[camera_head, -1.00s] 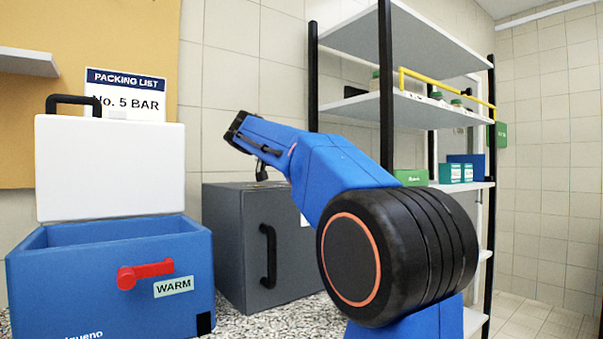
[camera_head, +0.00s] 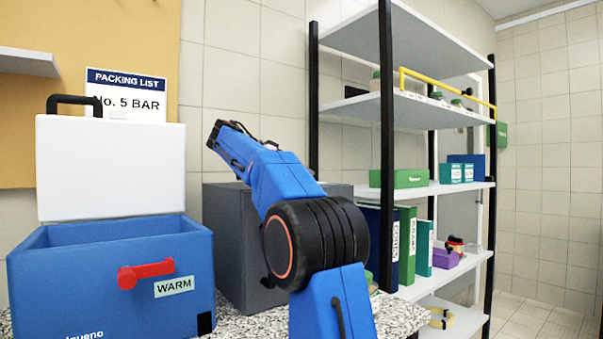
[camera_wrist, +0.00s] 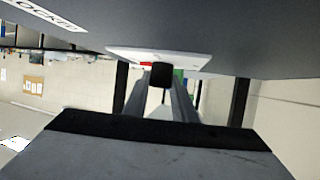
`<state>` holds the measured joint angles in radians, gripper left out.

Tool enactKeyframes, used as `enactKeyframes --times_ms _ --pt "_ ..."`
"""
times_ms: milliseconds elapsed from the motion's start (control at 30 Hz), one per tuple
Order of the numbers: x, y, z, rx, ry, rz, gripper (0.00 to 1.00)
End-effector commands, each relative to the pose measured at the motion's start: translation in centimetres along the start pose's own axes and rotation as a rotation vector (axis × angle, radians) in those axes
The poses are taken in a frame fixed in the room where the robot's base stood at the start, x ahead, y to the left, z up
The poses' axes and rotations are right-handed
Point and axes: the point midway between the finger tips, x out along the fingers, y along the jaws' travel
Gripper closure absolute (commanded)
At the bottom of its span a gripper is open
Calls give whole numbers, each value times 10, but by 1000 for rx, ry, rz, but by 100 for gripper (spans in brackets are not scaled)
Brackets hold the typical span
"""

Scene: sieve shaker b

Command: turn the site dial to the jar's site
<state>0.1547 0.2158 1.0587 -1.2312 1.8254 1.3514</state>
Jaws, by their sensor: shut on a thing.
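In the wrist view, a black knob (camera_wrist: 161,74), which looks like the site dial, stands out from a white plate (camera_wrist: 122,54) on a dark grey face. A small red mark shows on the plate beside the knob. My gripper (camera_wrist: 161,92) is shut on the knob, one finger on each side. The dial's markings are too small and oblique to read. In the head view my arm hides the gripper and the dial. No jar can be picked out as the task's one; green-lidded jars (camera_head: 456,103) stand on an upper shelf.
A dark grey cabinet (camera_head: 225,240) stands on the speckled counter behind my arm. A blue box (camera_head: 75,290) with a raised white lid, red lever (camera_head: 145,273) and WARM label stands at left. A shelf rack (camera_head: 387,90) with binders and boxes is at right. A packing list hangs behind.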

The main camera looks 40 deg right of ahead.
Motion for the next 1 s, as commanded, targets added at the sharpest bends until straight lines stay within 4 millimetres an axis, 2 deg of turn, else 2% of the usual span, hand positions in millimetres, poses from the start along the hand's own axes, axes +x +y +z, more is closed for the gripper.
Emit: enactKeyframes --times_ms 367,400,467,500,1000 --pt "1 0 2 -2 -3 8 98" --pt "1 0 2 -2 -3 8 74" --pt "1 0 2 -2 -3 8 59" --pt "1 0 2 -2 -2 7 57" --pt "0 1 0 -23 -1 -51 57"
